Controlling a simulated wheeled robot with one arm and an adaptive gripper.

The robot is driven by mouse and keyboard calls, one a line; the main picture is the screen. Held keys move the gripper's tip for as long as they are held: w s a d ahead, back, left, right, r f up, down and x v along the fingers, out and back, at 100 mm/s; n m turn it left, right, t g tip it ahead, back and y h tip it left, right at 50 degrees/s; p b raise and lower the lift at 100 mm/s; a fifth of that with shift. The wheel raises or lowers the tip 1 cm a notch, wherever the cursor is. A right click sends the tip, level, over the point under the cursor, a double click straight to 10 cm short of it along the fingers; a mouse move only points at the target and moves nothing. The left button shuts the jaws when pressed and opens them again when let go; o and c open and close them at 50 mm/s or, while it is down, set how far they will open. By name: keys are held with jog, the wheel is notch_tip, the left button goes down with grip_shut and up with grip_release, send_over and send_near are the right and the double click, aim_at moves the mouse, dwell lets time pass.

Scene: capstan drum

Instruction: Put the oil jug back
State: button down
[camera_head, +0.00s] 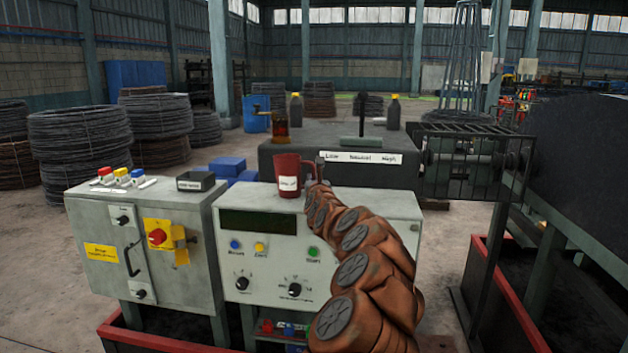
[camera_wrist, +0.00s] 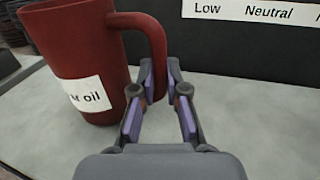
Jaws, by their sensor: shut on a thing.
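The oil jug (camera_head: 288,175) is dark red with a white label. In the head view it is upright at the top of the grey control cabinet, left of my gripper (camera_head: 316,172). In the wrist view the jug (camera_wrist: 78,50) fills the upper left, and its label partly reads "oil". My gripper (camera_wrist: 160,95) is shut on the lower part of the jug's handle, with a finger on each side. The jug's base is at the grey surface; I cannot tell whether it touches. My brown-sleeved arm covers the cabinet's right part.
The control cabinet (camera_head: 265,270) carries knobs and buttons. A small dark tray (camera_head: 196,181) sits on the cabinet to the left, near coloured-capped items (camera_head: 122,176). Behind stands a dark box labelled Low, Neutral, High (camera_head: 362,157), with bottles behind it. A black cage (camera_head: 460,165) stands right.

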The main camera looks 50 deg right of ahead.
jog(key=shift+b, duration=0.3)
jog(key=c, duration=1.2)
grip_release()
jog(key=shift+r+p, duration=0.1)
jog(key=shift+p, duration=0.25)
jog(key=shift+b+v, duration=0.5)
jog(key=shift+v, duration=1.7)
jog(key=b+v, duration=0.1)
jog(key=v, duration=0.6)
jog(key=shift+s+a, duration=0.2)
jog(key=shift+s, duration=0.1)
